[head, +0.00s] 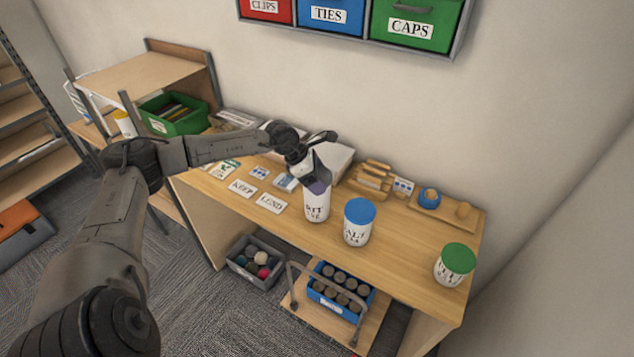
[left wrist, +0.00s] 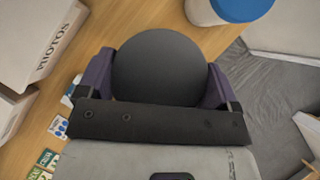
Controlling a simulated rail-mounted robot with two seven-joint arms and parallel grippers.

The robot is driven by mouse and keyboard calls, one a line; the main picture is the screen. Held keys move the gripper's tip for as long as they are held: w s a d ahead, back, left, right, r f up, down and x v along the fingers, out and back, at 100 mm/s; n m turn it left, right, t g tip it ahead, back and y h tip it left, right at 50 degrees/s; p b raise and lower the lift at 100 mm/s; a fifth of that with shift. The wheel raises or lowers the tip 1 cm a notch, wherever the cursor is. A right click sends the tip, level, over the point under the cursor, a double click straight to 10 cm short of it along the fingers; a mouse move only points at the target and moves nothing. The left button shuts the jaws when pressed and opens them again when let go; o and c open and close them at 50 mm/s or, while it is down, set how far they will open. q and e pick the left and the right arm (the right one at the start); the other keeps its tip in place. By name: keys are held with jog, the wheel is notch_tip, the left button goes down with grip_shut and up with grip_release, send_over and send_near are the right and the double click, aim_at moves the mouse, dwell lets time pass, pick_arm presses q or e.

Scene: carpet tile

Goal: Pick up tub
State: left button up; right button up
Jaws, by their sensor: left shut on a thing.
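A white tub with a dark lid and black lettering (head: 317,207) is upright near the front edge of the wooden table (head: 405,272). My left gripper (head: 317,186) comes down on it from above and is shut around its lid. In the left wrist view the round dark lid (left wrist: 157,70) sits between the two purple fingers. I cannot tell whether the tub's base touches the table. A blue-lidded white tub (head: 357,226) stands just right of it. A green-lidded white tub (head: 455,266) stands at the table's right end. My right gripper is out of view.
Cards reading KEEP (head: 242,188) and LEND (head: 271,203) lie left of the held tub. A white box (head: 335,161) and a wooden rack (head: 371,178) stand behind. A wooden tray (head: 448,212) is at back right. A grey bin (head: 256,262) and blue crate (head: 337,288) sit below.

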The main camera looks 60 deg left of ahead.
pick_arm(q)
jog(key=r, duration=0.4)
jog(key=shift+s, duration=0.3)
jog(key=s+d+r, duration=0.5)
jog(key=s+r, duration=0.1)
jog(key=s, duration=0.3)
jog(key=shift+d+r+b, duration=0.2)
jog(key=shift+d+b, duration=0.15)
jog(key=shift+s+m, duration=0.1)
jog(key=shift+m, duration=0.2)
